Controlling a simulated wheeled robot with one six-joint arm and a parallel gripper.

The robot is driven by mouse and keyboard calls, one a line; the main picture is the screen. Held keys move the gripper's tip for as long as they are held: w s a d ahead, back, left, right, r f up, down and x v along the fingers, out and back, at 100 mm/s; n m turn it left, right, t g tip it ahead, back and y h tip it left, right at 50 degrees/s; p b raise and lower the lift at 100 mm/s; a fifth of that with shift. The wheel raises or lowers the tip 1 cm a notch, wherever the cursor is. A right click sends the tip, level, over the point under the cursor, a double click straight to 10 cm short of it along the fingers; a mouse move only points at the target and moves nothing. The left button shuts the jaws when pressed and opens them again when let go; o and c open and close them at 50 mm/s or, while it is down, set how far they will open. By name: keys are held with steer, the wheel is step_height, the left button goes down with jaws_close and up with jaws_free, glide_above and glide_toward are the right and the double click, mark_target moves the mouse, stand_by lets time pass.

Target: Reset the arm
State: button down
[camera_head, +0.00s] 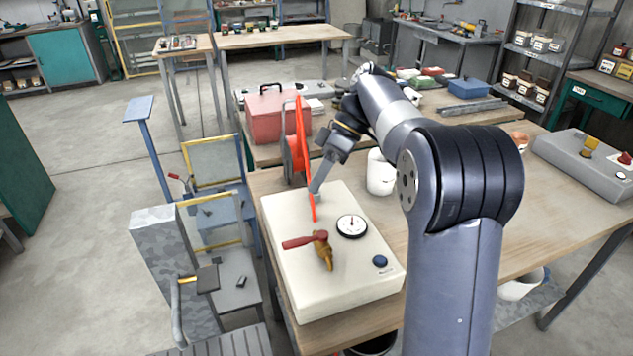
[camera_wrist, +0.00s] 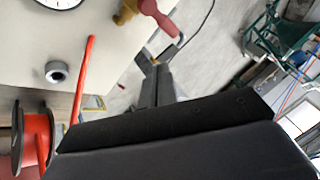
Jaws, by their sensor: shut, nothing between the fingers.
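My gripper (camera_head: 316,187) is shut and empty, pointing down over the far left part of a cream machine box (camera_head: 345,277). Its fingers also show in the wrist view (camera_wrist: 152,66), close together. The box carries a round dial (camera_head: 351,226), a red-handled brass valve (camera_head: 324,250) and a dark blue knob (camera_head: 380,261). I cannot tell whether the fingers touch the box.
The box stands on a wooden workbench (camera_head: 457,240). A red toolbox (camera_head: 262,117) and a white container (camera_head: 381,173) stand near my arm. A grey control box (camera_head: 585,167) is at the right.

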steer(key=f, duration=0.3)
steer(key=a+f+m+p, duration=0.1)
steer(key=f, duration=0.1)
steer(key=a+f+m+t+p, duration=0.1)
steer(key=f, duration=0.2)
steer(key=shift+w+f+y, duration=0.3)
steer(key=shift+w+d+m+t, duration=0.15)
steer(key=shift+d+m+t, duration=0.2)
steer(key=shift+m, duration=0.25)
steer(key=shift+d+m+t, duration=0.45)
steer(key=shift+m+t, duration=0.2)
steer(key=shift+m, duration=0.25)
steer(key=shift+w+d+m+t, duration=0.1)
steer(key=shift+d+m+t, duration=0.15)
steer(key=shift+m+t, duration=0.25)
